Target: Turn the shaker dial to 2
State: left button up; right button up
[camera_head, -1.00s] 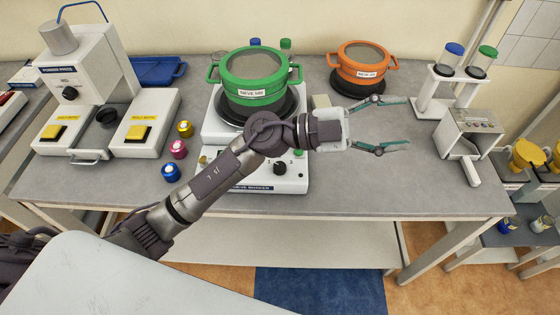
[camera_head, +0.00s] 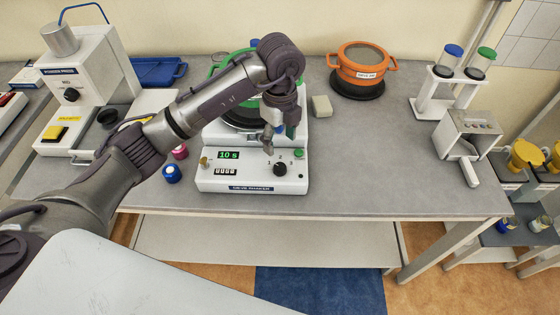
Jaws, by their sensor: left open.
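The white sieve shaker (camera_head: 238,184) stands on the grey bench, with a lit display (camera_head: 228,155) reading 10 s. Its black dial (camera_head: 280,169) is on the front panel, with marks 1, 2 and 3 around it; I cannot tell its exact setting. My left gripper (camera_head: 278,142) points down just above the dial, open and apart from it. My left arm hides most of the green sieve (camera_head: 217,72) on the shaker. My right gripper is not in view.
An orange sieve (camera_head: 362,62) sits on a black base behind to the right, near a small beige block (camera_head: 321,106). The powder press (camera_head: 85,75) stands at left, with small coloured jars such as the blue one (camera_head: 171,173) beside the shaker.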

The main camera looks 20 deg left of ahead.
aim_at(280, 166)
pick_arm(q)
notch_tip(280, 166, down, 10)
jog(key=shift+r+p, duration=0.1)
jog(key=shift+p, duration=1.15)
jog(key=shift+c, duration=0.2)
grip_shut()
